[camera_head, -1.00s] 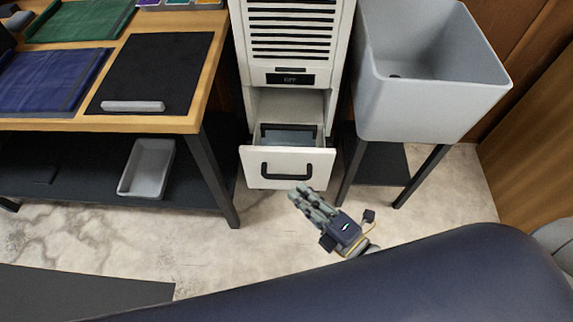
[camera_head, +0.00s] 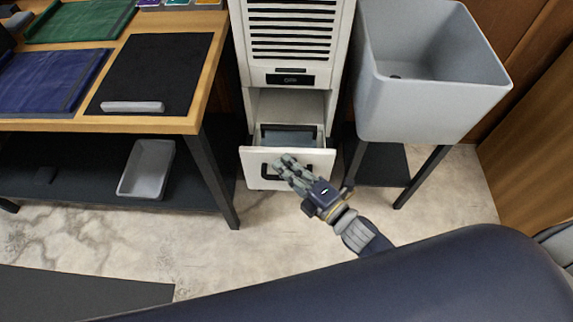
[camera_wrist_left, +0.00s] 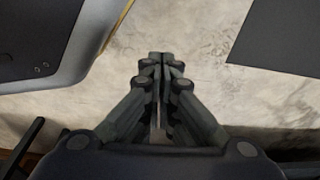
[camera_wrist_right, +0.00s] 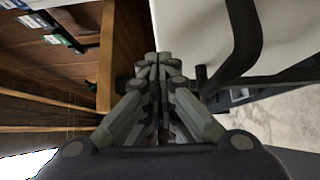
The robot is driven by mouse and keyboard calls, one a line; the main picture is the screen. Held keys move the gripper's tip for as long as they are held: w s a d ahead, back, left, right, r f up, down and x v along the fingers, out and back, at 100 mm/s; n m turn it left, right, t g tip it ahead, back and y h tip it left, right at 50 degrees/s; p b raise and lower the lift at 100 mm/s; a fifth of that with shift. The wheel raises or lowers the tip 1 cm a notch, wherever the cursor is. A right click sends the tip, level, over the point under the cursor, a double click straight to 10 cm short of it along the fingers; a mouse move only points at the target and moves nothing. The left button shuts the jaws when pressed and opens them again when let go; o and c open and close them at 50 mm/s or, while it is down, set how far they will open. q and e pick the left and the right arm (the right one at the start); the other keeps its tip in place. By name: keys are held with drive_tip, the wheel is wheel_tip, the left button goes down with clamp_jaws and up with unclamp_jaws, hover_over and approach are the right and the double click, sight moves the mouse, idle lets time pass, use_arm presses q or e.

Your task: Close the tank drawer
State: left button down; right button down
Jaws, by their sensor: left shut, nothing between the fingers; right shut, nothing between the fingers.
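The tank drawer (camera_head: 255,168) is the white drawer at the bottom of the white cabinet and stands pulled out, with a grey tank (camera_head: 290,138) inside. Its black handle (camera_wrist_right: 243,45) shows large in the right wrist view, against the white drawer front (camera_wrist_right: 185,30). My right gripper (camera_head: 283,164) is shut and empty, in front of the drawer and overlapping its handle in the head view. I cannot tell whether its fingertips touch the drawer. My left gripper (camera_wrist_left: 160,58) is shut and empty above the pale floor and does not show in the head view.
A grey sink basin (camera_head: 425,110) on dark legs stands right of the cabinet (camera_head: 290,60). A wooden workbench (camera_head: 150,122) with a black mat (camera_head: 155,70) stands left, with a grey tray (camera_head: 147,168) on its lower shelf. The floor (camera_head: 270,220) before the drawer is clear.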

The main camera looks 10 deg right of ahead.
drive_tip(key=shift+w, duration=0.1)
